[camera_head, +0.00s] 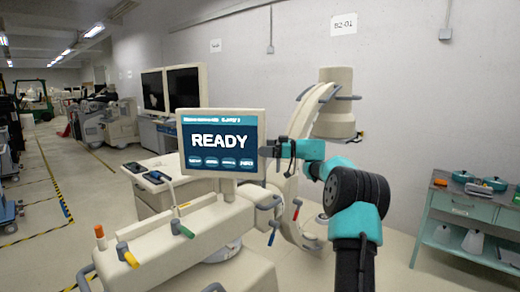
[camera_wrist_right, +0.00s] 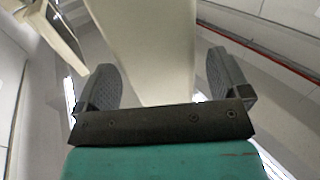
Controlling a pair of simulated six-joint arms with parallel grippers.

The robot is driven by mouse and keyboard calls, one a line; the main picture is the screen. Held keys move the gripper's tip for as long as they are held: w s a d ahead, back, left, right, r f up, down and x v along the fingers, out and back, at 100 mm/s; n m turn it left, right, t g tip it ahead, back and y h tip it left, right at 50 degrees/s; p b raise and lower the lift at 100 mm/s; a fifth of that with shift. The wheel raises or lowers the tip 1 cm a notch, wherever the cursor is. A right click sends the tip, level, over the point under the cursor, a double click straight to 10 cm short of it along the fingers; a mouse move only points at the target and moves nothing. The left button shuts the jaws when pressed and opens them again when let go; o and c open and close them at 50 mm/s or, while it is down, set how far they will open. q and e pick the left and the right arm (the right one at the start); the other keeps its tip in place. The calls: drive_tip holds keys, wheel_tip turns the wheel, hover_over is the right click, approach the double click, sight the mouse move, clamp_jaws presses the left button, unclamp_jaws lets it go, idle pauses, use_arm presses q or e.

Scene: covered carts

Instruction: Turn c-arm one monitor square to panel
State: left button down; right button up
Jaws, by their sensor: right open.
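The C-arm monitor (camera_head: 222,143) is a beige-framed screen reading READY in white on dark blue. It stands on a short post above the beige C-arm base (camera_head: 190,238) and faces nearly towards me. My right gripper (camera_head: 270,151) is at the monitor's right edge, its arm reaching in from the right. In the right wrist view its dark fingers (camera_wrist_right: 165,88) are apart, with a pale beige part (camera_wrist_right: 155,45) between them. Gaps show beside both fingers; I cannot tell whether either touches. My left gripper is out of view.
The large C-shaped arm (camera_head: 290,160) stands behind my right gripper. Coloured-tip handles (camera_head: 128,256) stick out from the base. A cart with two dark screens (camera_head: 170,90) stands behind. A green workbench (camera_head: 470,215) is at right. The left aisle floor (camera_head: 45,175) is open.

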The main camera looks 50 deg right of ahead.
drive_tip(key=shift+x, duration=1.2)
drive_tip(key=shift+c, duration=0.4)
drive_tip(key=c, duration=1.2)
